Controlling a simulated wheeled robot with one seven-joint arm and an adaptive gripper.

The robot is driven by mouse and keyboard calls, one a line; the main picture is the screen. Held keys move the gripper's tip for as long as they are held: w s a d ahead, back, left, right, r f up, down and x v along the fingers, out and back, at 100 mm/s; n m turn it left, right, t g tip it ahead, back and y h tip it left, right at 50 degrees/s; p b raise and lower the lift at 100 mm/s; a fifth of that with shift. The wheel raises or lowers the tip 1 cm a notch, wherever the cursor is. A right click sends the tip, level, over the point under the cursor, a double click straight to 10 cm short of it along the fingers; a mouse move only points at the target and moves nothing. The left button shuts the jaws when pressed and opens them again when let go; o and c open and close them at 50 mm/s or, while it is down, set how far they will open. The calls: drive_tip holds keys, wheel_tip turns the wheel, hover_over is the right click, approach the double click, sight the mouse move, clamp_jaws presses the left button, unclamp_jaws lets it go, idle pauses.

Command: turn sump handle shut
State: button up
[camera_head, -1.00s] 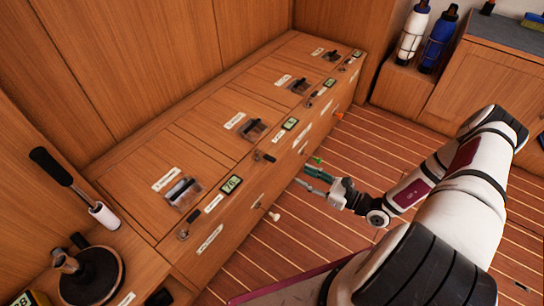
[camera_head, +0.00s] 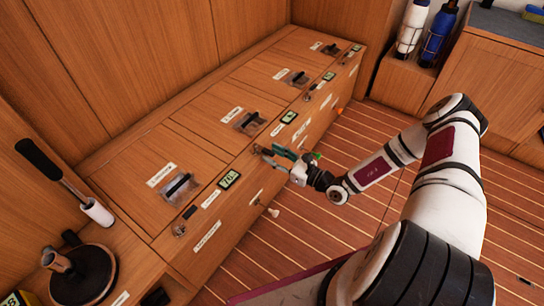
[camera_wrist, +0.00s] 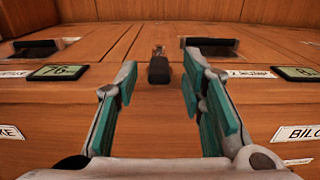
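A small handle with a black grip (camera_wrist: 158,70) stands at the cabinet's front edge in the wrist view, its grip pointing toward the camera. My gripper (camera_head: 272,156) is open at that edge in the head view and largely hides this handle. In the wrist view its teal-padded fingers (camera_wrist: 160,88) lie left and right of the grip, with a gap on both sides. The label right of the handle is too small to read, so I cannot confirm that it is the sump handle.
The cabinet top (camera_head: 205,140) carries several recessed black latches and small displays (camera_head: 229,179). Another handle with a black grip (camera_head: 189,212) is nearer on the left. A pump with a long lever (camera_head: 85,272) stands bottom left.

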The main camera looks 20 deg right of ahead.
drive_tip(key=shift+w+a, duration=0.3)
drive_tip(key=shift+w, duration=0.15)
clamp_jaws()
drive_tip(key=shift+d, duration=0.1)
